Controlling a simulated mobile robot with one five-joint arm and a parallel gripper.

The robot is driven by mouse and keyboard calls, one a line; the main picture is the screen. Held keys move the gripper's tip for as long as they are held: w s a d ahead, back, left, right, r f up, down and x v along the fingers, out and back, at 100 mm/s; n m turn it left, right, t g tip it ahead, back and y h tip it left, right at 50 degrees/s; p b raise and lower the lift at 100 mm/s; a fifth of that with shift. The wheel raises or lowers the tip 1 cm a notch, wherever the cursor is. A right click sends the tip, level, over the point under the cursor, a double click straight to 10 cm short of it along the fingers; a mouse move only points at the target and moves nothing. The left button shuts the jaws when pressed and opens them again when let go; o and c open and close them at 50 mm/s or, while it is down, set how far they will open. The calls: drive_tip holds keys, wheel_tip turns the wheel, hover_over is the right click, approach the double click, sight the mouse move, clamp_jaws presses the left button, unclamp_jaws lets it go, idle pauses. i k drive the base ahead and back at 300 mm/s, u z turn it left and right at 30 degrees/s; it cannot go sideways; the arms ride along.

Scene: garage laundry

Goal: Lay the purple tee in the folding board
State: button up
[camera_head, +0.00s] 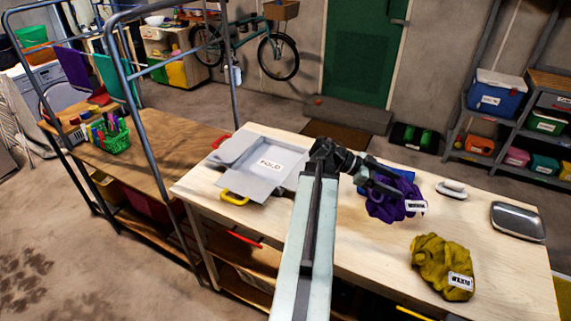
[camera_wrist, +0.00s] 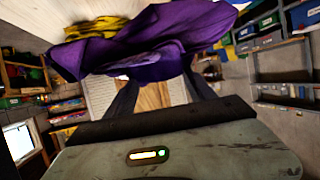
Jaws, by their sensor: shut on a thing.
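The purple tee (camera_head: 384,211) is a crumpled bundle with a white label, right of my arm over the wooden bench. My gripper (camera_head: 402,196) is shut on it. In the wrist view the purple tee (camera_wrist: 150,45) spreads across the fingertips and hides them. I cannot tell whether its lower edge touches the bench.
A crumpled mustard cloth (camera_head: 437,260) lies at the bench's front right. A metal tray (camera_head: 518,221) and a small white-topped item (camera_head: 451,189) lie farther right. Something blue (camera_head: 398,171) is partly hidden behind the tee. A metal frame (camera_head: 150,125) stands left of the bench.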

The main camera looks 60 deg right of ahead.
sight(270, 165)
drive_tip(key=i, duration=1.65)
drive_tip(key=z, duration=0.1)
